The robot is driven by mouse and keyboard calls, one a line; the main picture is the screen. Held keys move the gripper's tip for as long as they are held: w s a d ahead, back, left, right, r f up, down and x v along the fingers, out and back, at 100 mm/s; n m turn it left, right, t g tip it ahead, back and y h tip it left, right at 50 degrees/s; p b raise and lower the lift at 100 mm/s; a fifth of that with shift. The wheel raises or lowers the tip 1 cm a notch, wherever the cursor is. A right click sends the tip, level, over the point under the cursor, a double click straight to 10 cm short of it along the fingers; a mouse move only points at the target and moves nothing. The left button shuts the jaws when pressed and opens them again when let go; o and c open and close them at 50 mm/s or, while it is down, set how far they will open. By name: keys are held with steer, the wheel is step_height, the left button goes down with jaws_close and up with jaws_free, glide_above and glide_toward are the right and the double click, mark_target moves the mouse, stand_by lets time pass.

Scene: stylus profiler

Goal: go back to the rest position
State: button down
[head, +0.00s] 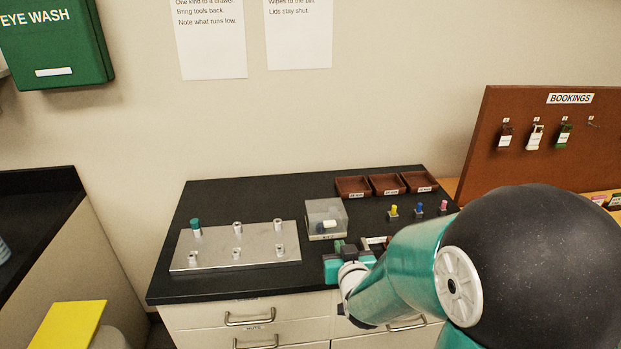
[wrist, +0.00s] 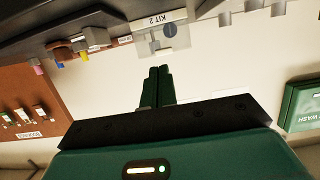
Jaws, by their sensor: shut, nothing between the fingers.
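My gripper (wrist: 158,86) shows in the wrist view with its two green fingers together and nothing between them. In the head view my teal arm reaches in from the right, and my gripper (head: 340,245) is at the front of the black bench top (head: 270,190), in front of a clear box (head: 326,218). The wrist view looks upside down and shows this box with the label KIT 2 (wrist: 160,20) beyond the fingertips. Part of the bench behind my arm is hidden.
A metal plate (head: 215,262) with several posts, one green-topped, lies left on the bench. Brown trays (head: 387,184) stand at the back. Yellow, blue and pink pieces (head: 418,209) stand at right. A brown BOOKINGS board (head: 520,160) is behind my arm. The bench's back left is clear.

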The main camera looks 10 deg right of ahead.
steer(key=shift+r, duration=0.25)
steer(key=s+r+g, duration=0.4)
steer(key=s+r, duration=0.1)
steer(key=s, duration=0.7)
steer(key=s+r+g, duration=0.5)
steer(key=s+r, duration=0.1)
steer(key=s, duration=0.6)
steer(key=shift+s+r, duration=0.2)
steer(key=shift+r, duration=0.05)
steer(key=shift+d, duration=0.1)
